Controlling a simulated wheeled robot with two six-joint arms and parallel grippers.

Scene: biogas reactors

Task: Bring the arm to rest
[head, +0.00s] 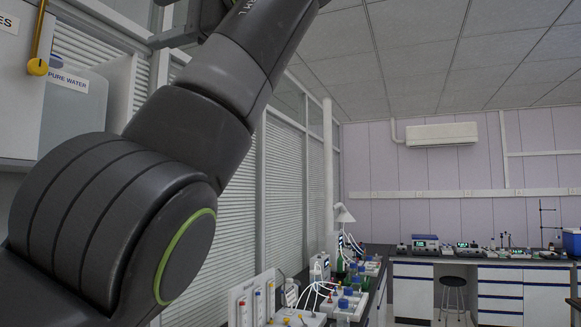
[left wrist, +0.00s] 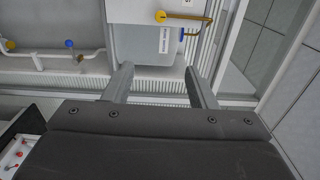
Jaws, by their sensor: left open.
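My left arm fills the left half of the head view, rising from the lower left to the top edge. My left gripper (left wrist: 160,80) shows in the left wrist view with its two grey fingers spread apart. Nothing is between the fingers. Behind them is the pale container labelled PURE WATER (left wrist: 145,45), which also shows at the upper left of the head view (head: 68,100). In the head view only a part of the gripper shows near the top edge, partly hidden by my arm. My right gripper is in neither view.
A yellow-handled tap (head: 38,66) sticks out beside the container. A bench with several blue-capped bottles (head: 345,302) runs along the left wall below my arm. A far bench carries instruments (head: 425,246), with a stool (head: 453,285) before it.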

